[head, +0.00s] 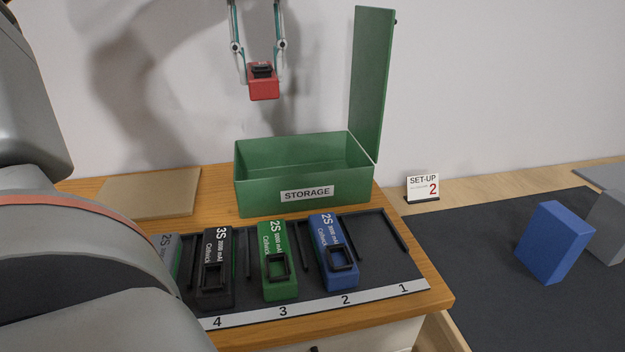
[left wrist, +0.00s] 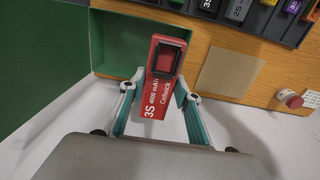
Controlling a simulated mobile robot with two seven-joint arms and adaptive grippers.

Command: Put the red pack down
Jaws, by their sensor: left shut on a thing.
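My left gripper (head: 260,62) is shut on the red pack (head: 263,84), holding it in the air above and behind the green storage box (head: 258,196). In the left wrist view the red pack (left wrist: 158,98) sits between the fingers, with white "3S" and "Cellwick" lettering and a black loop on its face. The box's green lid (head: 370,90) stands upright and open at its right side. The rack (head: 388,268) in front holds black (head: 216,270), green (head: 276,262) and blue (head: 333,253) packs over labels 4, 3 and 2. The slot at label 1 looks empty. My right gripper is not in view.
A tan board (head: 150,192) lies left of the box. A "SET-UP 2" card (head: 422,188) stands to its right. A blue block (head: 553,242) stands on a dark mat (head: 470,260) at right. A red button (left wrist: 291,98) shows in the left wrist view.

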